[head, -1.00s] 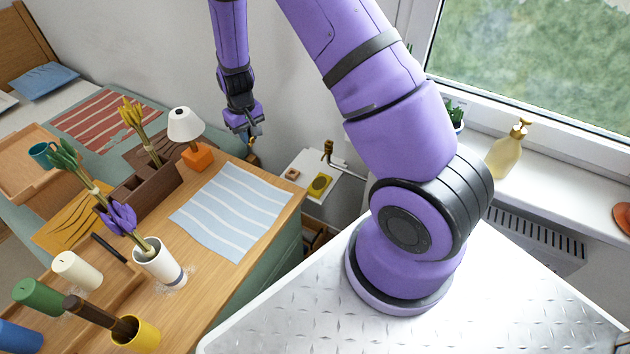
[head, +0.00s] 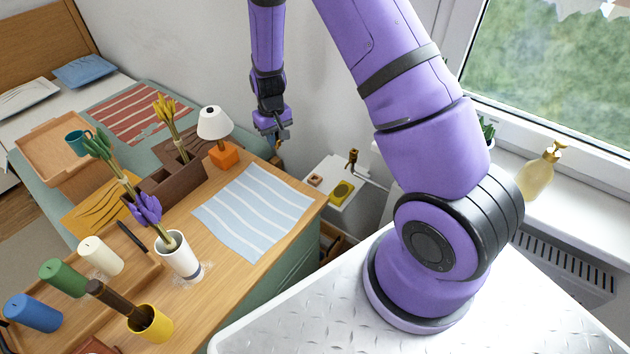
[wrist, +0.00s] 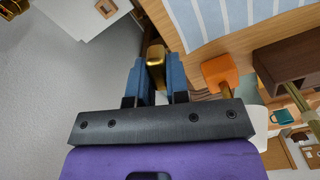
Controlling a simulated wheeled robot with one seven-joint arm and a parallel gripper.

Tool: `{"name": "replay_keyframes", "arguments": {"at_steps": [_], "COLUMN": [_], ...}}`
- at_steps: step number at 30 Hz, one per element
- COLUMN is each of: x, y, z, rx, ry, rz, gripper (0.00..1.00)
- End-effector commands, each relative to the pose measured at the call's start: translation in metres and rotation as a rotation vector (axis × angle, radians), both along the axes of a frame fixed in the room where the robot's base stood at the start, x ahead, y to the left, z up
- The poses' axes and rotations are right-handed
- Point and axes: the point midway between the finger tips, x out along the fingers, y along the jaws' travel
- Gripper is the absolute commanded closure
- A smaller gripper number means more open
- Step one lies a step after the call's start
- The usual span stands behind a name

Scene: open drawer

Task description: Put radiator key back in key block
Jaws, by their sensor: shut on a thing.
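My gripper (head: 277,142) hangs near the wall, above the far right edge of the desk. In the wrist view its two blue fingers (wrist: 155,80) are shut on a brass piece, which appears to be the radiator key (wrist: 155,56). Only part of the key shows; its lower part is hidden between the fingers. A small wooden block with a dark opening, likely the key block (head: 315,180), sits on a white shelf (head: 330,205) right of and below my gripper. The block also shows at the top of the wrist view (wrist: 106,8), apart from the key.
A yellow dish (head: 342,192) lies beside the block, and a brass valve (head: 352,160) with a pipe stands behind. An orange-based lamp (head: 223,155), brown planter (head: 165,180) and striped cloth (head: 250,212) are on the desk. Floor shows between desk and shelf.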

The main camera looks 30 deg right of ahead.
Motion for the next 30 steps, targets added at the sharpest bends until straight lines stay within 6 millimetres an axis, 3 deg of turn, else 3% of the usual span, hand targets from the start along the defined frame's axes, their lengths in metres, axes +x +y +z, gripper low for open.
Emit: {"name": "replay_keyframes", "arguments": {"at_steps": [7,11,24,30], "x": [0.001,0.008,0.03,0.028], "y": [-0.003,-0.017,-0.112,-0.141], "z": [-0.004,-0.02,-0.14,-0.178], "rx": [-0.001,-0.005,-0.013,-0.011], "ry": [0.002,0.007,0.045,0.053], "rz": [0.005,0.033,0.25,0.321], "gripper": [1.0,1.0,1.0,1.0]}}
